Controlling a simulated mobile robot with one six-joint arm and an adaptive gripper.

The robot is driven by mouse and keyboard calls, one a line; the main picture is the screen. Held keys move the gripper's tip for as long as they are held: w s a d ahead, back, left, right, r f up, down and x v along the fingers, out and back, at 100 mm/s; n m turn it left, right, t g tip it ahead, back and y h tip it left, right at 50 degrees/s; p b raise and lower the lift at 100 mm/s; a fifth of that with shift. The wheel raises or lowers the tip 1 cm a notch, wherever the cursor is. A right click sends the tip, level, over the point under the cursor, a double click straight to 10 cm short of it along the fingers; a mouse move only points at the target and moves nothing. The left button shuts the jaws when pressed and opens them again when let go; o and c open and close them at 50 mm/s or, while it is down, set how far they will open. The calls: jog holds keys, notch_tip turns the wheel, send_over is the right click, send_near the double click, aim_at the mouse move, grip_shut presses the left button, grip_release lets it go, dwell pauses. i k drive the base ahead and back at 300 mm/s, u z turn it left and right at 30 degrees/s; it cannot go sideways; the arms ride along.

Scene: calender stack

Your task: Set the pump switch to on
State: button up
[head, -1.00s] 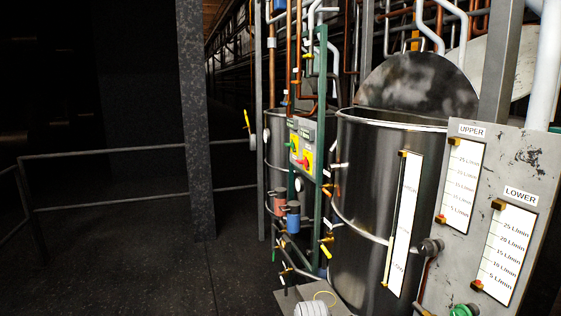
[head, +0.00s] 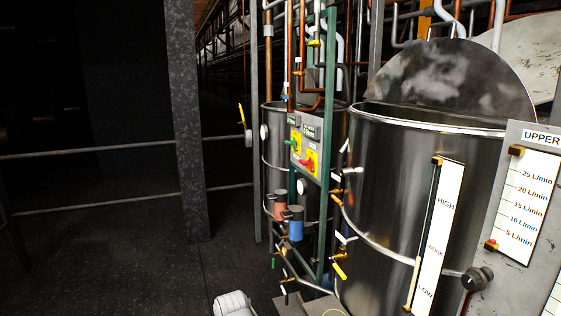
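A grey switch panel (head: 311,129) is fixed to a green post frame left of the large steel tank. It carries two yellow-backed rotary switches, one with a green handle (head: 291,143) and one with a red handle (head: 308,165). Small labels sit above them, too small to read, so I cannot tell which is the pump switch or its setting. A white rounded shape (head: 233,304) at the bottom edge may be part of my arm. My gripper is not in view.
A steel tank (head: 385,200) with a HIGH/WORK/LOW gauge (head: 437,240) stands right of the panel. An UPPER flow meter (head: 527,205) is at far right. Valves, pipes and red and blue canisters (head: 296,228) stand below the panel. Rails (head: 90,150) and a column (head: 187,120) flank dark floor at left.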

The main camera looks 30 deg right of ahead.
aim_at(310, 163)
jog(key=i, duration=1.5)
jog(key=z, duration=0.55)
jog(key=i, duration=0.6)
jog(key=z, duration=0.35)
